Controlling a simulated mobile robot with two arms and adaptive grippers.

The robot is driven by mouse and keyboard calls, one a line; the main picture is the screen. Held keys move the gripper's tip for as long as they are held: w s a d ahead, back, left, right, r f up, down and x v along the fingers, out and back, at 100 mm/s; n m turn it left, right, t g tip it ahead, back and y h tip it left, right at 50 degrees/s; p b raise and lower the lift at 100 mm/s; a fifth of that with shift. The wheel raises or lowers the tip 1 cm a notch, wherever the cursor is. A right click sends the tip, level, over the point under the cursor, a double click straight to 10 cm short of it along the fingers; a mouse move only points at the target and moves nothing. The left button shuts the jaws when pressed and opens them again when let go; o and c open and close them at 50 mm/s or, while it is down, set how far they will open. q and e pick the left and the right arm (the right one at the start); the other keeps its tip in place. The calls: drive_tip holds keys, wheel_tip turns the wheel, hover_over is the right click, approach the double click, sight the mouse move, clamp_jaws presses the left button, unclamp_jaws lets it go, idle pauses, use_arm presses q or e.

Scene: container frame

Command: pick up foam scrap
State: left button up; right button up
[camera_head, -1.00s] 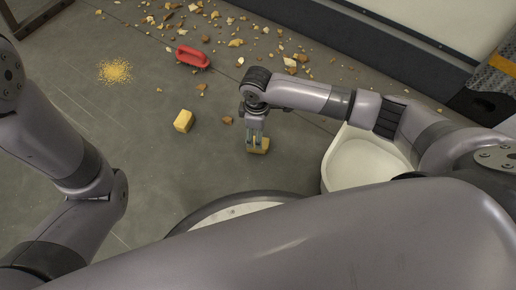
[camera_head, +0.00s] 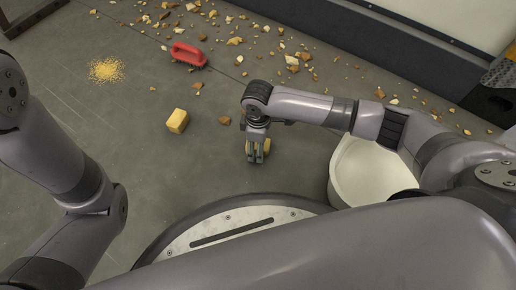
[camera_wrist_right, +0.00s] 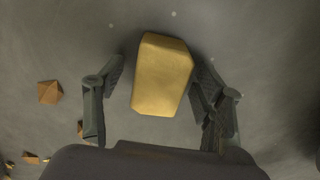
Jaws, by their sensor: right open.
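A yellow foam scrap (camera_wrist_right: 161,75) lies on the floor between the two spread fingers of my right gripper (camera_wrist_right: 157,88) in the right wrist view. The fingers are open, with a gap on the left side and the right finger very close to the block. In the head view my right gripper (camera_head: 258,157) points down over this scrap, which is mostly hidden behind the fingers. A second yellow block (camera_head: 177,121) lies on the floor to the left. My left arm shows at the left, but its gripper is out of view.
A white bin (camera_head: 345,188) stands right of my right gripper. Bare floor surrounds the second block.

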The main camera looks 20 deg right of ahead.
drive_tip(key=shift+r, duration=0.1)
drive_tip(key=shift+c, duration=0.2)
drive_tip(key=c, duration=0.8)
